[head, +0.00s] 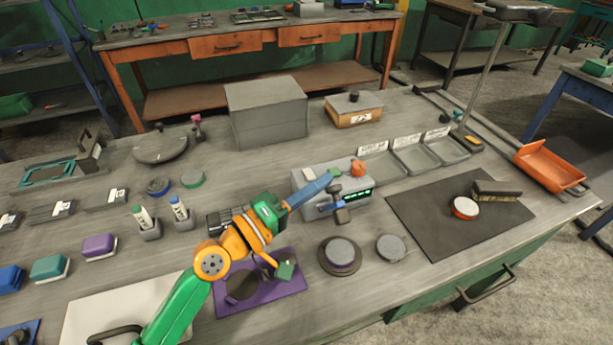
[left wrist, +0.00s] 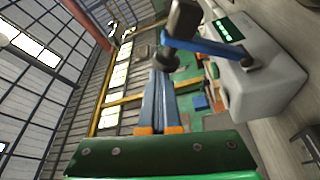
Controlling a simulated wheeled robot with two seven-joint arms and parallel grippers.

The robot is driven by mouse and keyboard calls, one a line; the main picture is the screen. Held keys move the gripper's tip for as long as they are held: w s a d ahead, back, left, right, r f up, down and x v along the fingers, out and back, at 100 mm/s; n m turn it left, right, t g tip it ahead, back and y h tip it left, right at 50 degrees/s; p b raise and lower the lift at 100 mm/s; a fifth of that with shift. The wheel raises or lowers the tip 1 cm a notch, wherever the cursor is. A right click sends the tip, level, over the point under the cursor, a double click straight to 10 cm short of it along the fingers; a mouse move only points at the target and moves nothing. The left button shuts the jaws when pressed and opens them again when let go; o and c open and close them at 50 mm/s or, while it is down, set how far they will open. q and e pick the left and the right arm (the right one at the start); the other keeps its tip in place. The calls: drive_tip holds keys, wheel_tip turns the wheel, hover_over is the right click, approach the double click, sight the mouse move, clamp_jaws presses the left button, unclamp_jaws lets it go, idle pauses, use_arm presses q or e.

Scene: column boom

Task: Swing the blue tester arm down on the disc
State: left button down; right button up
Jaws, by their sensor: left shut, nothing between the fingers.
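The tester is a grey box (head: 312,181) with a green-lit display (head: 358,195) and an orange knob on top, near the middle of the bench. Its blue arm (left wrist: 207,47) runs from a pivot on the box to a dark head (left wrist: 184,20) in the left wrist view. In the head view the arm (head: 328,207) is partly confused with my fingers. My left gripper (head: 331,175) is shut and empty; its fingertips (left wrist: 160,73) are close to the arm's dark end. I cannot tell whether they touch. Which disc is meant is unclear; a grey disc (head: 341,251) sits in front on a dark round base.
Another grey disc (head: 390,248) lies to its right. A purple plate (head: 287,285) lies under my left arm. A dark mat (head: 430,220) holds a red-rimmed disc (head: 465,207) and a brush (head: 497,191). Grey trays (head: 416,157) and a large grey box (head: 266,110) stand behind.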

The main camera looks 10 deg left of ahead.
sight(337, 219)
use_arm(q)
drive_tip(key=shift+m, duration=0.4)
drive_tip(key=s+d+f, duration=0.1)
drive_tip(key=s+d+f+b, duration=0.1)
drive_tip(key=s, duration=0.1)
drive_tip(key=shift+s+d+f, duration=0.15)
drive_tip(key=shift+s+d, duration=0.05)
drive_tip(key=shift+d, duration=0.1)
drive_tip(key=shift+s+d+f+m+h+b, duration=0.3)
drive_tip(key=shift+s+f+m+b, duration=0.2)
drive_tip(key=shift+m+b, duration=0.25)
drive_tip(key=shift+s+d+f, duration=0.15)
drive_tip(key=shift+f, duration=0.05)
